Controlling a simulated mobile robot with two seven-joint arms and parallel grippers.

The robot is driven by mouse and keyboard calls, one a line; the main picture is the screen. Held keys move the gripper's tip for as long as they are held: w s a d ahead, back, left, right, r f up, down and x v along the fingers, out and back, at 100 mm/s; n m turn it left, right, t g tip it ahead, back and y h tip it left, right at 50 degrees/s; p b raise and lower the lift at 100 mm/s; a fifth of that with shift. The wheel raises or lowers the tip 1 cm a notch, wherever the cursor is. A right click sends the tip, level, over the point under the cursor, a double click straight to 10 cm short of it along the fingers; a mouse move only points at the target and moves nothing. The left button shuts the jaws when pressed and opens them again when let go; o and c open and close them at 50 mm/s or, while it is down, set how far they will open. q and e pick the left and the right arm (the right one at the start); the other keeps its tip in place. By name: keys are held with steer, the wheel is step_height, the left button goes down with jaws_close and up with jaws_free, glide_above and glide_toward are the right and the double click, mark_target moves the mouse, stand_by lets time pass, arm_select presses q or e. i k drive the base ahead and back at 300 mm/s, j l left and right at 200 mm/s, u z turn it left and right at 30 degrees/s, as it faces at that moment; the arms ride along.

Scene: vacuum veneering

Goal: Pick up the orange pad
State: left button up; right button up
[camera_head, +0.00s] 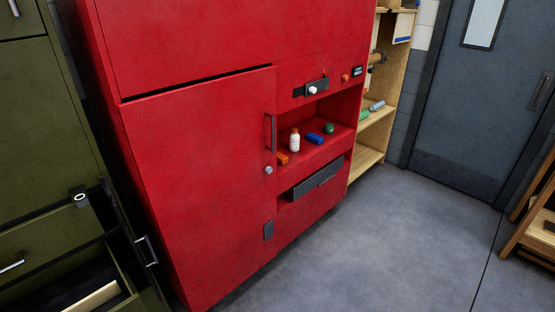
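A small orange block, which looks like the orange pad (282,158), lies in the open niche of the red cabinet (200,190). It is at the niche's left front corner, just right of the cabinet door's dark vertical handle (271,132). A white bottle with an orange cap (294,141) stands beside it to the right. A blue block (314,138) and a green object (329,128) lie farther right on the same shelf. Neither of my grippers shows in this view.
A dark drawer front (316,180) sits below the niche. An olive cabinet (45,130) with an open lower drawer stands at the left. A wooden shelf (372,140) and a grey door (470,110) are at the right. The grey floor (400,240) in front is clear.

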mark_target(282, 158)
steer(key=i+u, duration=0.1)
steer(key=u, duration=0.25)
steer(key=l+u, duration=0.1)
steer(key=u, duration=0.25)
steer(key=i+l+u, duration=0.15)
steer(key=u, duration=0.25)
steer(key=i+l+u, duration=0.2)
steer(key=l+u, duration=0.2)
steer(key=l, duration=0.2)
steer(key=i+l+u, duration=0.2)
steer(key=l, duration=0.15)
steer(key=i+l+u, duration=0.1)
steer(key=l, duration=0.45)
steer(key=l+u, duration=0.1)
steer(key=l, duration=0.45)
